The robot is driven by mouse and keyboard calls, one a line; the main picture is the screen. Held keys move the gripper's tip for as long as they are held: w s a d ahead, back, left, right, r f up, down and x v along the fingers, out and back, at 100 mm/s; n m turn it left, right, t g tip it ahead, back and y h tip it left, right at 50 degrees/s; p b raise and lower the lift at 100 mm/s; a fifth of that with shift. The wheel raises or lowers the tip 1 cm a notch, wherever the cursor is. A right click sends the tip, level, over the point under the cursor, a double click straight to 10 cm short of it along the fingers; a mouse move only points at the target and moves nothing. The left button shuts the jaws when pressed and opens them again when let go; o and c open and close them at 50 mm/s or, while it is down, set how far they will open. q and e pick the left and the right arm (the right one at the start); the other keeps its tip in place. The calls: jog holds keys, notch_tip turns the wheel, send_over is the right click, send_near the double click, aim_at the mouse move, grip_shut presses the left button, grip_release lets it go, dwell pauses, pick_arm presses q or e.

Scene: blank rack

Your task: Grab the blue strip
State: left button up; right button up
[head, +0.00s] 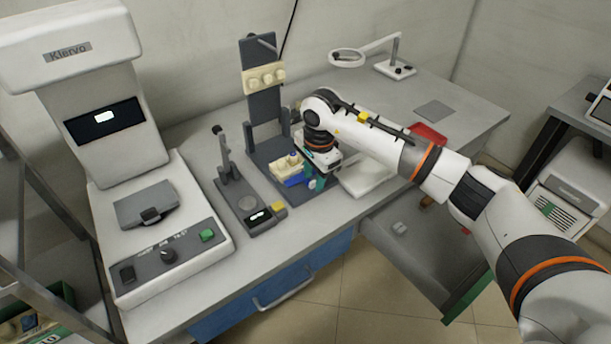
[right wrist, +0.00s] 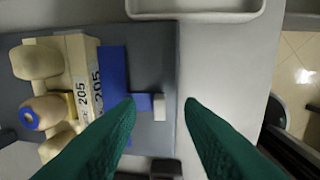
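The blue strip (head: 292,181) lies along the front of a cream block with knobs (head: 287,166), low on a dark grey rack (head: 262,95). In the right wrist view the blue strip (right wrist: 113,75) runs beside the cream block (right wrist: 82,55), which is labelled 205. A short blue tab with a pale end (right wrist: 160,108) sticks out from the strip. My right gripper (right wrist: 160,104) is open, its green fingers on either side of the tab. No contact shows, and the left finger covers part of the strip. My left gripper is not in view.
A second cream block (head: 264,77) hangs higher on the rack. A small grey device with a yellow part (head: 249,203) and a large white Klervo machine (head: 165,225) stand left. A white tray (head: 367,180) lies right of the rack, above an open drawer (head: 410,240).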

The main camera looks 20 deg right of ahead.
jog(key=shift+f, duration=0.65)
grip_shut()
jog(key=shift+r, duration=0.1)
